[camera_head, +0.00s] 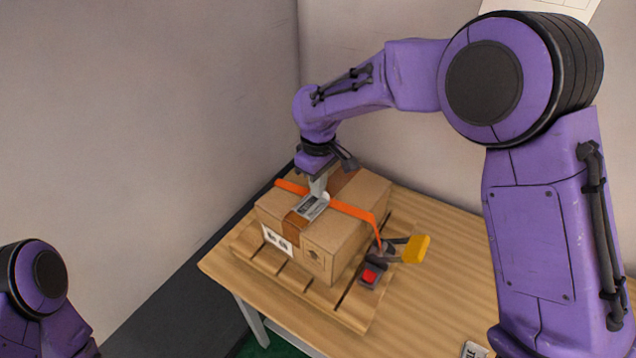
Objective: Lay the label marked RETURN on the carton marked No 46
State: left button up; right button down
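A brown carton (345,230) sits on a slatted wooden pallet on the table, with an orange strap across it. I cannot read a number on it. A small grey-white piece with dark marks (311,208) is on or just above the carton's top, over the brown tape; it may be a label, but its wording is too small to read. My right gripper (319,192) points down at this piece and seems to touch its far end. Whether its fingers are shut on the piece is unclear. My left gripper is out of view; only part of that arm shows at lower left.
A strapping tool with a yellow handle (415,249) and red button (370,275) lies right of the carton on the pallet (345,315). Another white marked piece (474,350) is at the bottom edge. The table (440,300) is clear between. Walls stand behind and left.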

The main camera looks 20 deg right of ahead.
jog(key=c, duration=1.3)
grip_release()
notch_tip(320, 180, up, 10)
jog(key=b, duration=0.1)
jog(key=shift+r+b, duration=0.2)
jog(key=shift+b, duration=0.2)
